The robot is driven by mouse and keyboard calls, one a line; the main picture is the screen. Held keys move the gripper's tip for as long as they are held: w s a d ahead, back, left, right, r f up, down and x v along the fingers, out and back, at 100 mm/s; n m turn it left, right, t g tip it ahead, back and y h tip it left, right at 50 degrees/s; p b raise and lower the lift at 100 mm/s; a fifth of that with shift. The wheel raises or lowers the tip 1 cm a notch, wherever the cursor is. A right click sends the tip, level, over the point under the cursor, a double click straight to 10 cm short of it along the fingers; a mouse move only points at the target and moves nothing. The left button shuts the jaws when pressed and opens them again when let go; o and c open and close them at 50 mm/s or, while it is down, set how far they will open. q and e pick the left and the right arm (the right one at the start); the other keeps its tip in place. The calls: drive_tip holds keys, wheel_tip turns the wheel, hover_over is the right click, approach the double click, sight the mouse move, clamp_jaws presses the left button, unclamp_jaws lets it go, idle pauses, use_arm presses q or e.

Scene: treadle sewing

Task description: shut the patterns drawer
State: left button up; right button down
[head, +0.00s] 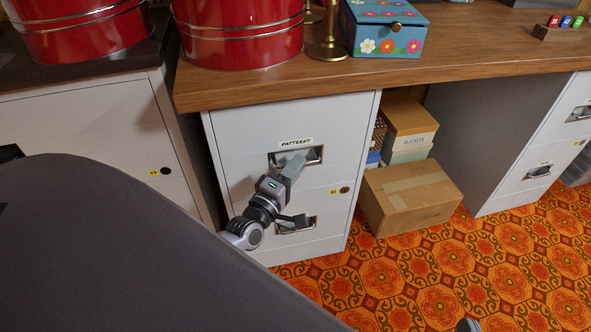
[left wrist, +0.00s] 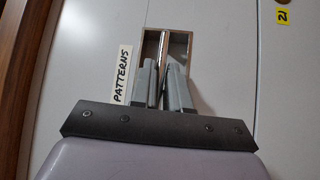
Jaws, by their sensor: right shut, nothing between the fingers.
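The patterns drawer (head: 240,170) is the upper drawer of a light grey cabinet under the wooden top. Its front looks about flush with the cabinet face. It bears a PATTERNS label (head: 297,143), which also shows in the left wrist view (left wrist: 122,74), and a recessed metal handle (head: 315,155). My left gripper (head: 297,158) is at this handle. In the left wrist view its fingers (left wrist: 160,82) are close together, one on each side of the handle's bar (left wrist: 161,48), and look shut on it. Only the tip of my right gripper (head: 468,325) shows at the bottom edge.
A lower drawer handle (head: 296,224) is just below my left arm. A cardboard box (head: 410,195) stands on the patterned floor (head: 440,275) right of the cabinet. Red tins (head: 240,30) and a flowered box (head: 385,30) stand on the wooden top (head: 470,72). The floor at the front right is clear.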

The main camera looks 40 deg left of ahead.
use_arm(q)
drive_tip(key=o, duration=0.3)
drive_tip(key=shift+w+a, duration=0.15)
drive_tip(key=shift+a, duration=0.1)
drive_tip(key=shift+o, duration=0.2)
drive_tip(key=shift+d, duration=0.1)
use_arm(e)
drive_tip(key=shift+f, duration=0.15)
use_arm(q)
drive_tip(key=s+p, duration=0.1)
drive_tip(key=s, duration=0.6)
drive_tip(key=shift+d+f+p, duration=0.2)
drive_tip(key=shift+f+p, duration=0.1)
drive_tip(key=shift+f, duration=0.15)
use_arm(e)
drive_tip(key=shift+s+d+h, duration=0.25)
drive_tip(key=shift+d+h, duration=0.15)
drive_tip(key=shift+d, duration=0.25)
